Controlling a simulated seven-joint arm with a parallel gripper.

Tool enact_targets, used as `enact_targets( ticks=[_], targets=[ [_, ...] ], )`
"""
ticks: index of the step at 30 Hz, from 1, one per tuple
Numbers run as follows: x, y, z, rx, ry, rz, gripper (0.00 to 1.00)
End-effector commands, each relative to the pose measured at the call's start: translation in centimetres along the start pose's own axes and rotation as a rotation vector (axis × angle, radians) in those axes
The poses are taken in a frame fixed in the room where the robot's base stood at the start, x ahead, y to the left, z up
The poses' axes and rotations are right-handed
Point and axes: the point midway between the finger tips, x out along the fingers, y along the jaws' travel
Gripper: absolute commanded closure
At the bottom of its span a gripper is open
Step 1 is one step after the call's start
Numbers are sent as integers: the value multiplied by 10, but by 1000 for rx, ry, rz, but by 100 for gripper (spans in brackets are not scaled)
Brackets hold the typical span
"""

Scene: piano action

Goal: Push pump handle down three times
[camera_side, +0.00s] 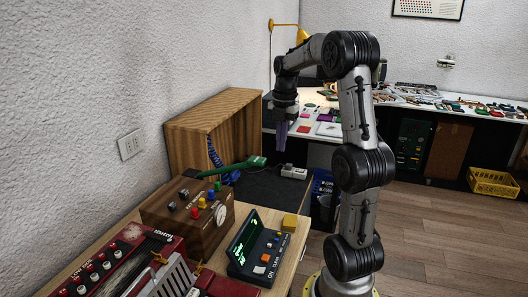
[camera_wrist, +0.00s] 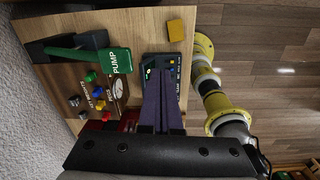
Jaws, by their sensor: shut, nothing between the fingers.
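The green pump handle (camera_side: 245,166) sticks out from the wooden control box (camera_side: 215,222), ending in a wide green paddle. In the wrist view the paddle (camera_wrist: 117,60) carries the word PUMP, and its lever reaches left. My gripper (camera_side: 279,147) points down with purple fingers, above and to the right of the paddle, apart from it. In the wrist view the fingers (camera_wrist: 158,76) are together and empty, over the dark display unit (camera_wrist: 174,66) and right of the paddle.
The display unit (camera_side: 262,247) with a green screen and a yellow cube (camera_side: 290,223) stand on the wooden table's right side. A red panel (camera_side: 120,258) with knobs lies at the front left. A wooden cabinet (camera_side: 190,148) stands behind the handle. The space around my gripper is free.

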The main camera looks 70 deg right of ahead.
Motion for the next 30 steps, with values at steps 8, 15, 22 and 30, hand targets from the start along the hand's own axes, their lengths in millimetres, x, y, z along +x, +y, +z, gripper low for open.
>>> enact_targets(
  ticks=[8,15,22,30],
  targets=[
    [-39,85,-3,404,141,184,100],
    [-54,142,-10,504,251,263,100],
    [-47,150,-13,491,260,255,100],
    [-46,148,-12,491,258,255,100]
  ],
)
